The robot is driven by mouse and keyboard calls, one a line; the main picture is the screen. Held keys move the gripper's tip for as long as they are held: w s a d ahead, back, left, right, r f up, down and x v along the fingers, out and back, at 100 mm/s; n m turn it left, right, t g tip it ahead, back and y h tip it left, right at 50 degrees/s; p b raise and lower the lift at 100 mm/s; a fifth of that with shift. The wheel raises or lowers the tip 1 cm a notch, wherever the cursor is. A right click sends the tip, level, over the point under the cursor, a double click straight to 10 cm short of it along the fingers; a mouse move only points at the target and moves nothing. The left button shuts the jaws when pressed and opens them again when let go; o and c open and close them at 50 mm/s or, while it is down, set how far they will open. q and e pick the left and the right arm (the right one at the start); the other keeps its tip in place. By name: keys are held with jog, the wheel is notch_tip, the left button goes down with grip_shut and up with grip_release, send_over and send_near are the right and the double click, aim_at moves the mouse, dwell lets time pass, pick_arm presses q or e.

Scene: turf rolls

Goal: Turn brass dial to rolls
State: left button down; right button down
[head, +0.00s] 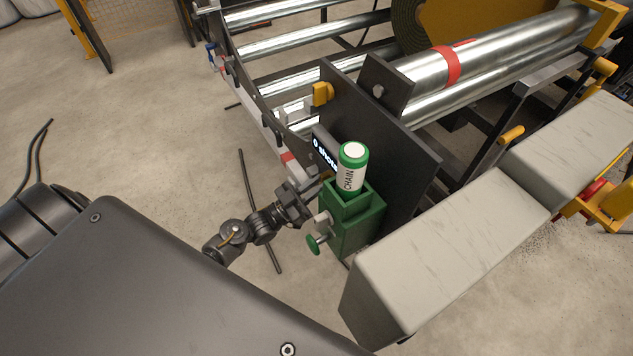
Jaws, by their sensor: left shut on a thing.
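My left gripper (308,188) reaches in from the lower left to the dark side plate (385,150) of the roller machine. Its fingers are shut at the plate, just left of the green box and below the small display (323,147). What the fingers hold is mostly hidden by them; by its place it seems to be the brass dial. The dial's marks and pointer cannot be read. The display shows a 0 and a partly covered word. My right gripper is not in view.
A green box (352,225) holding a green and white can marked CHAIN (352,168) stands right beside the gripper, with a green knob (316,244) below. Steel rollers (480,60) lie behind. The floor at left is mostly clear.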

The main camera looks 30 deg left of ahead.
pick_arm(q)
jog(key=shift+n, duration=0.3)
pick_arm(e)
jog(key=shift+r, duration=0.1)
pick_arm(q)
jog(key=c, duration=1.4)
grip_release()
pick_arm(e)
jog(key=shift+a, duration=0.1)
